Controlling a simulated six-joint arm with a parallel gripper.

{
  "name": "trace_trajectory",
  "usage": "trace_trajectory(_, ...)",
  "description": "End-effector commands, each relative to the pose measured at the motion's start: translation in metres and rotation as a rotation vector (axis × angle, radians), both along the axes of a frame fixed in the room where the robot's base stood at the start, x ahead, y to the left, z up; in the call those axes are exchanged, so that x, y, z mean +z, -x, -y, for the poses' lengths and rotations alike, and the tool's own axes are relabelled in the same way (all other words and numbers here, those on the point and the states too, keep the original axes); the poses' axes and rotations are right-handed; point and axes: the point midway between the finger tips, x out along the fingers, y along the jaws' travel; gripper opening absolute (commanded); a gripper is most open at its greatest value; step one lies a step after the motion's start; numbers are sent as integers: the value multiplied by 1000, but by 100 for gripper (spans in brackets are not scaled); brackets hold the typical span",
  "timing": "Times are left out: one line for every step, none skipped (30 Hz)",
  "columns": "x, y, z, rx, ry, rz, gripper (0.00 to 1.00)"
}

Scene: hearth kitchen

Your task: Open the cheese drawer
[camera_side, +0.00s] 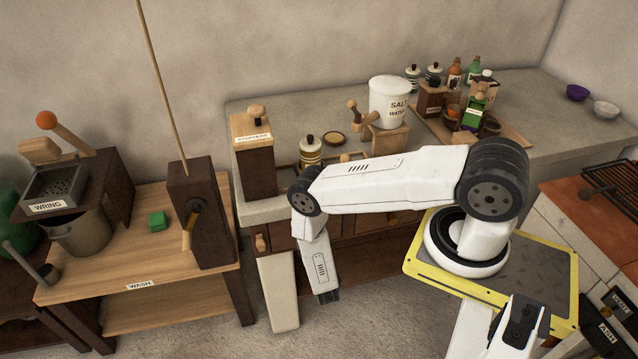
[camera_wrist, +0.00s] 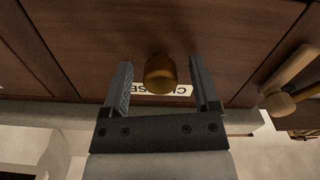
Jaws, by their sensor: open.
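The cheese drawer's dark wooden front (camera_wrist: 100,30) fills much of the wrist view. A pale label (camera_wrist: 180,90), upside down and partly covered by the knob, reads like CHEESE. My gripper (camera_wrist: 160,70) is open, with one finger on each side of the knob and a visible gap on both sides. Nothing is gripped. The front shows no clear gap of an open drawer. In the side view my arm hides much of the drawer fronts (camera_side: 350,226) under the counter.
A wooden peg handle (camera_wrist: 277,98) sticks out to the right of the knob in the wrist view. In the side view, the stone counter (camera_side: 262,210) carries jars and a salt water crock (camera_side: 390,102). The wash table (camera_side: 120,250) stands to the left.

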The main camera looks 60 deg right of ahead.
Motion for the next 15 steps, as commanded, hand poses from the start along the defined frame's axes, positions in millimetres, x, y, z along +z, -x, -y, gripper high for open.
trace_trajectory(0, 0, 0, 0, 0, 0, 79)
trace_trajectory(0, 0, 0, 0, 0, 0, 79)
trace_trajectory(0, 0, 0, 0, 0, 0, 79)
trace_trajectory(0, 0, 0, 0, 0, 0, 69)
trace_trajectory(0, 0, 0, 0, 0, 0, 59)
trace_trajectory(0, 0, 0, 0, 0, 0, 47)
trace_trajectory(0, 0, 0, 0, 0, 0, 37)
trace_trajectory(0, 0, 0, 0, 0, 0, 28)
trace_trajectory(0, 0, 0, 0, 0, 0, 15)
trace_trajectory(0, 0, 0, 0, 0, 0, 5)
trace_trajectory(0, 0, 0, 0, 0, 0, 0)
trace_trajectory(0, 0, 0, 0, 0, 0, 0)
trace_trajectory(0, 0, 0, 0, 0, 0, 0)
trace_trajectory(0, 0, 0, 0, 0, 0, 0)
trace_trajectory(0, 0, 0, 0, 0, 0, 0)
